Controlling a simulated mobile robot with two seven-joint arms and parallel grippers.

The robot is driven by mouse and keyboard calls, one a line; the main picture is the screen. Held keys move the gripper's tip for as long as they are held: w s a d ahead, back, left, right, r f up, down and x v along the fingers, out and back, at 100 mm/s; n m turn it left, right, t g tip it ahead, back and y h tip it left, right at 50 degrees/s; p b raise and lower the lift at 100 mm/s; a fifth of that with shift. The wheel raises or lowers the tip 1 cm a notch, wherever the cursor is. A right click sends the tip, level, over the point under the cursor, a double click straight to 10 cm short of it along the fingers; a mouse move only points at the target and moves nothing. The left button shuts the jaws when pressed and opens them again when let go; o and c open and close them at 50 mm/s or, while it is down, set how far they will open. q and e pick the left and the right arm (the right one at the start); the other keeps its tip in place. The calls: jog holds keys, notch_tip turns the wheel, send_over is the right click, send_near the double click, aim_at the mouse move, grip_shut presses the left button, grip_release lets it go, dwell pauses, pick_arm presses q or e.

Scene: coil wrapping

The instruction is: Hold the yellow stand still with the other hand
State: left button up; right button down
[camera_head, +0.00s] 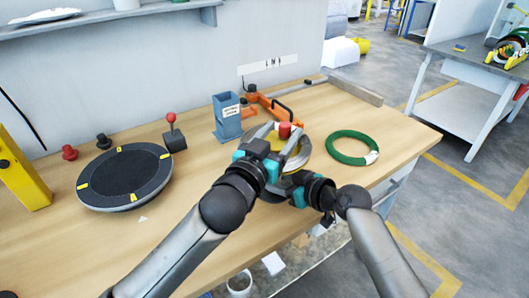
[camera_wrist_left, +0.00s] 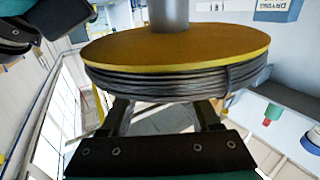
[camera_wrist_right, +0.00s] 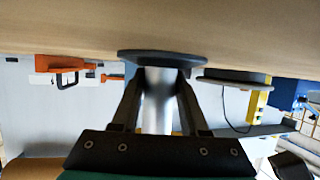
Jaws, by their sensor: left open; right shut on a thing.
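The yellow stand (camera_head: 303,158) stands near the front edge of the bench, partly hidden by my grippers, with a red knob (camera_head: 284,130) on top. In the left wrist view its yellow disc (camera_wrist_left: 175,48) carries a grey wound coil (camera_wrist_left: 180,78). My left gripper (camera_wrist_left: 164,112) is open, its fingers apart beside the coil; whether they touch it I cannot tell. My right gripper (camera_wrist_right: 157,95) is shut on the stand's metal post (camera_wrist_right: 158,105), close to its dark round base (camera_wrist_right: 160,57). The base rests on the bench.
A green coil (camera_head: 352,148) lies to the right on the wooden bench (camera_head: 190,235). A blue holder (camera_head: 227,118) and orange tool (camera_head: 263,104) are behind the stand. A black round turntable (camera_head: 125,177) and a red-knobbed lever (camera_head: 174,138) are at left.

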pick_arm(q)
jog(key=v, duration=1)
pick_arm(e)
jog(key=shift+r, duration=0.2)
jog(key=c, duration=0.9)
grip_release()
jog(key=shift+w, duration=0.1)
jog(key=o, duration=0.6)
jog(key=shift+f, duration=0.15)
jog(key=shift+c, duration=0.2)
